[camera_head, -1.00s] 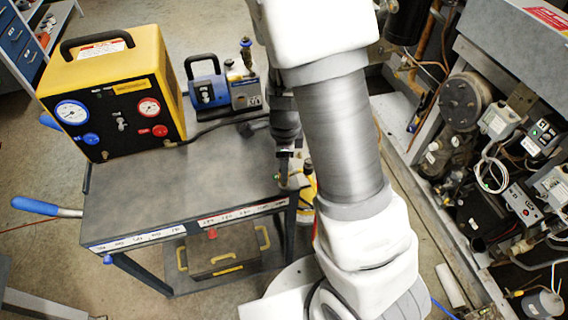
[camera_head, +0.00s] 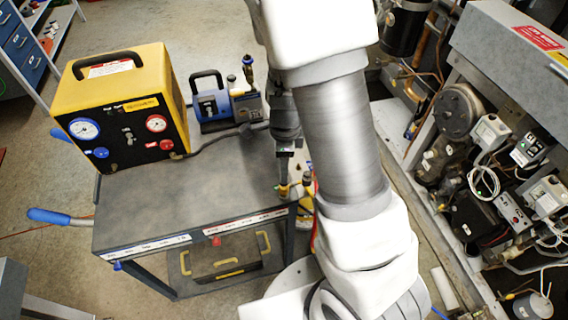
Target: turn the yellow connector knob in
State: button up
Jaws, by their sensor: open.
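My gripper (camera_head: 284,180) hangs fingers down at the right edge of the grey cart top (camera_head: 190,200), left of my large arm. It is open. A small yellow fitting, likely the yellow connector knob (camera_head: 283,190), shows right at the fingertips. I cannot tell whether the fingers touch it or stand around it. A second small fitting with red and yellow (camera_head: 306,178) is just to the right, partly hidden by my arm.
A yellow gauge box (camera_head: 120,110) and a blue pump (camera_head: 225,105) with a dark hose stand at the back of the cart. The cart's middle and front are clear. The compressor rack (camera_head: 470,150) with pipes and wiring stands to the right.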

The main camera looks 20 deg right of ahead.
jog(key=shift+r, duration=0.1)
jog(key=shift+c, duration=0.6)
jog(key=r+n+p, duration=0.1)
jog(key=n+p, duration=0.1)
jog(key=n, duration=0.1)
jog(key=shift+r, duration=0.1)
jog(key=n+p, duration=0.1)
jog(key=n, duration=0.1)
jog(key=r+n+p, duration=0.1)
jog(key=n+p, duration=0.1)
jog(key=n, duration=0.1)
notch_tip(320, 180, down, 8)
jog(key=n+b, duration=0.2)
jog(key=n, duration=0.7)
jog(key=shift+f+b, duration=0.15)
jog(key=shift+b, duration=0.2)
jog(key=shift+n+b, duration=0.3)
jog(key=shift+n, duration=0.7)
jog(key=shift+n+b, duration=0.4)
jog(key=shift+n, duration=0.6)
